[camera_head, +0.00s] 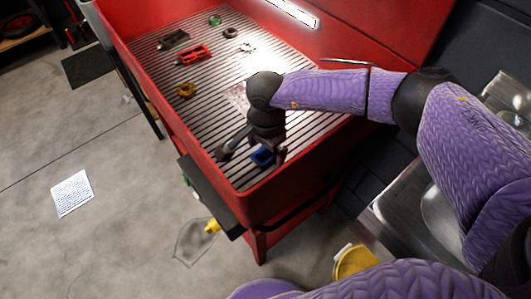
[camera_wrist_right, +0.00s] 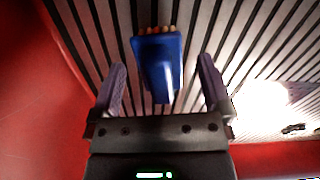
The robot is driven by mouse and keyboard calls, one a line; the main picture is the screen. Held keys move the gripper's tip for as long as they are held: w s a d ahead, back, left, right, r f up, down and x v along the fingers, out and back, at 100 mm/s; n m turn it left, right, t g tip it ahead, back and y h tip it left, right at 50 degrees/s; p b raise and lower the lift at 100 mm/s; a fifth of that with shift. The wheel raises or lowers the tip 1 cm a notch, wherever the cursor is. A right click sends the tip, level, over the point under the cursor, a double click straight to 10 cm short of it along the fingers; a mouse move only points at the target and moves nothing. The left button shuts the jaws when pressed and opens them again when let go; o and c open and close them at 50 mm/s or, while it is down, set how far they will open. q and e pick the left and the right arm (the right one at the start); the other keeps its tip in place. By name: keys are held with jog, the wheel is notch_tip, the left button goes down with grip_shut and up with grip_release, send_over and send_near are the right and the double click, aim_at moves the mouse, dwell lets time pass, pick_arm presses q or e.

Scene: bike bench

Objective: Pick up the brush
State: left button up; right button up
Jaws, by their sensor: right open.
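A blue object with a row of tan-orange tips along its far end, which looks like the brush (camera_wrist_right: 160,65), lies on the slatted floor of the red bench. In the head view its blue part (camera_head: 262,155) shows near the bench's front corner, partly hidden by my right gripper (camera_head: 268,148). In the right wrist view my right gripper (camera_wrist_right: 161,72) is open. Its two purple fingers stand on either side of the blue body, with a gap on each side. My left gripper is not in view.
The red bench (camera_head: 290,187) has raised walls. A red tool (camera_head: 194,55), a yellow-brown part (camera_head: 187,90), a dark part (camera_head: 173,39) and small rings lie further back on its slats. A dark side shelf (camera_head: 208,197) hangs at the front left. A yellow bucket (camera_head: 355,262) stands below.

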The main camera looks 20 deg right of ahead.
jog(key=shift+r, duration=0.15)
jog(key=shift+c, duration=0.7)
grip_shut()
